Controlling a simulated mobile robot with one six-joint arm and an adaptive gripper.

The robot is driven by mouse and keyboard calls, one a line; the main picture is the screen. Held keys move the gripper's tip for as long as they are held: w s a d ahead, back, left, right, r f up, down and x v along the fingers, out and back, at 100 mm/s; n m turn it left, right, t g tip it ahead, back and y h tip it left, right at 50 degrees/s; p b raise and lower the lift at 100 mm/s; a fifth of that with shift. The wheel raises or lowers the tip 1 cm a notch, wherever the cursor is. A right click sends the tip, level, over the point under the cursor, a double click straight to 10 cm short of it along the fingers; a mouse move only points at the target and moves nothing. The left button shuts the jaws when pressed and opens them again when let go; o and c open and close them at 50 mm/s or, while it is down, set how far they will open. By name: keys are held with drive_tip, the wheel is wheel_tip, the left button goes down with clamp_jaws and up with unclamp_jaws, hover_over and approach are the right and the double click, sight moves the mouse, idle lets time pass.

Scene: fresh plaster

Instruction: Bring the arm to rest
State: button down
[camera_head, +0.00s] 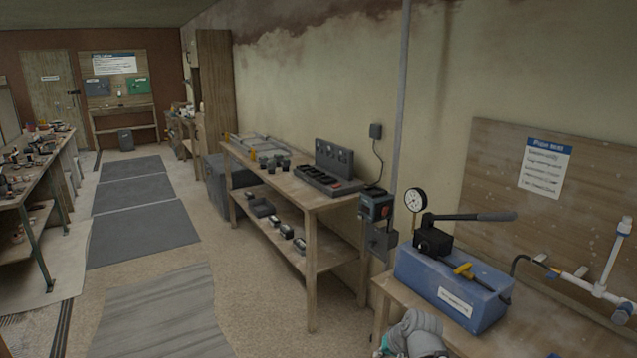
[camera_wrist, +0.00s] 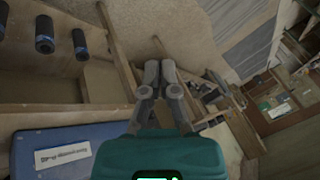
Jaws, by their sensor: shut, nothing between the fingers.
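My gripper (camera_wrist: 159,72) shows in the wrist view, with its two grey fingers together and nothing between them. In the head view only a grey part of my arm (camera_head: 418,335) shows at the bottom edge, right of the middle. It is in front of the near bench and below the blue pump box (camera_head: 455,285). The gripper's fingers are not visible in the head view.
The blue box carries a black lever (camera_head: 480,216) and a gauge (camera_head: 415,200). White pipework (camera_head: 590,285) stands to its right. A wooden bench (camera_head: 312,202) with devices lines the wall. Grey mats (camera_head: 140,220) cover the clear aisle; another bench (camera_head: 40,170) stands left.

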drive_tip(key=s+d+n+g+h+p, duration=0.1)
drive_tip(key=s+g+h+p, duration=0.1)
drive_tip(key=s+g+h, duration=0.2)
drive_tip(key=s, duration=0.2)
drive_tip(key=shift+s+d+n, duration=0.2)
drive_tip(key=shift+s+n, duration=0.2)
drive_tip(key=shift+r, duration=0.1)
drive_tip(key=w+d+t+h+b, duration=0.1)
drive_tip(key=w+d+h+b, duration=0.3)
drive_tip(key=w, duration=0.4)
drive_tip(key=w+d+t+h+b, duration=0.1)
drive_tip(key=w+d+h, duration=0.3)
drive_tip(key=w+d, duration=0.25)
drive_tip(key=w+d+r+n+t+h+b, duration=0.1)
drive_tip(key=w+r+h, duration=0.3)
drive_tip(key=w, duration=0.4)
drive_tip(key=w+r+n+t+h+b, duration=0.2)
drive_tip(key=w+r+h+b, duration=0.2)
drive_tip(key=w, duration=0.5)
drive_tip(key=shift+d+r+n+h, duration=0.3)
drive_tip(key=shift+d+r+h, duration=0.1)
drive_tip(key=shift+h, duration=0.2)
